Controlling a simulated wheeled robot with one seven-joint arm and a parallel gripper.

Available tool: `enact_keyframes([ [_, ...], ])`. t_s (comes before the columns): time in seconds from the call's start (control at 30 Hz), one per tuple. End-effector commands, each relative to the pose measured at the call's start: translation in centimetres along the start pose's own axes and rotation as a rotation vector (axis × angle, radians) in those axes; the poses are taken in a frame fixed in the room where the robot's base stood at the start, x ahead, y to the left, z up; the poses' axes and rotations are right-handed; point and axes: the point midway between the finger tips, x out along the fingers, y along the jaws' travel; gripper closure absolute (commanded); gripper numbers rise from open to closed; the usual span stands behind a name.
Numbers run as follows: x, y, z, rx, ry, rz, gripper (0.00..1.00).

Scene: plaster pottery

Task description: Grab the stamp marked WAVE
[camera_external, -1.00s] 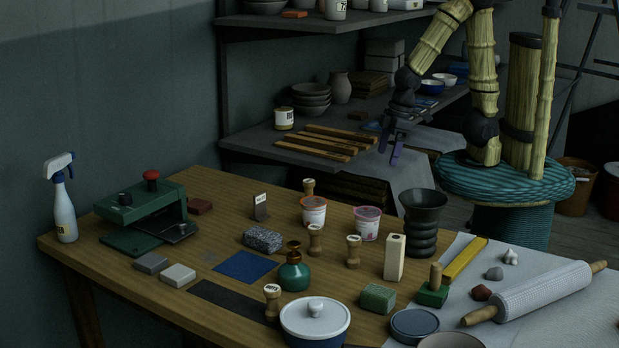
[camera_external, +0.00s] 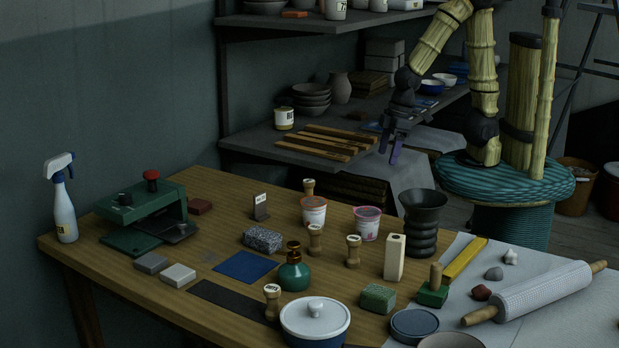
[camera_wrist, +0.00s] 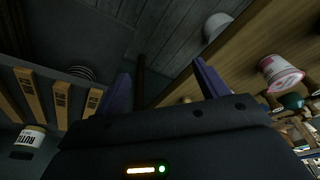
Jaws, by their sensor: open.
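Several wooden stamps with marked tops stand upright on the wooden table (camera_external: 215,219). One stamp (camera_external: 308,187) is behind the orange-rimmed tub, one (camera_external: 315,241) is in front of it, one (camera_external: 353,251) is to its right, and one (camera_external: 272,302) is by the front dark strip. Their markings are too small to read, so I cannot tell which says WAVE. My gripper (camera_external: 389,152) is open and empty, pointing down beyond the table's far edge, well apart from the stamps. Its purple fingers also show in the wrist view (camera_wrist: 165,90).
Two tubs (camera_external: 314,211) (camera_external: 367,224), a black vase (camera_external: 422,223), a cream block (camera_external: 394,258) and a green bottle (camera_external: 293,272) crowd around the stamps. A green press (camera_external: 140,203) stands left. A shelf with wooden slats (camera_external: 325,141) is beside my gripper.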

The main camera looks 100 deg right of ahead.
Motion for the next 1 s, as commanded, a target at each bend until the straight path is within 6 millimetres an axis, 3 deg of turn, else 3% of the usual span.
enact_keyframes([
  [0.03, 0.0, 0.0, 0.0, 0.0, 0.0, 0.0, 0.38],
  [0.1, 0.0, 0.0, 0.0, 0.0, 0.0, 0.0, 0.52],
  [0.13, 0.0, 0.0, 0.0, 0.0, 0.0, 0.0, 0.53],
  [0.4, 0.1, 0.0, 0.1, -0.009, -0.003, 0.001, 0.53],
  [0.53, 0.6, -0.3, 0.7, -0.103, -0.04, 0.018, 0.53],
  [0.8, 2.9, -0.1, 3.4, -0.646, -0.239, 0.151, 0.53],
  [1.0, 3.9, 0.8, 3.2, -1.102, -0.375, 0.313, 0.53],
])
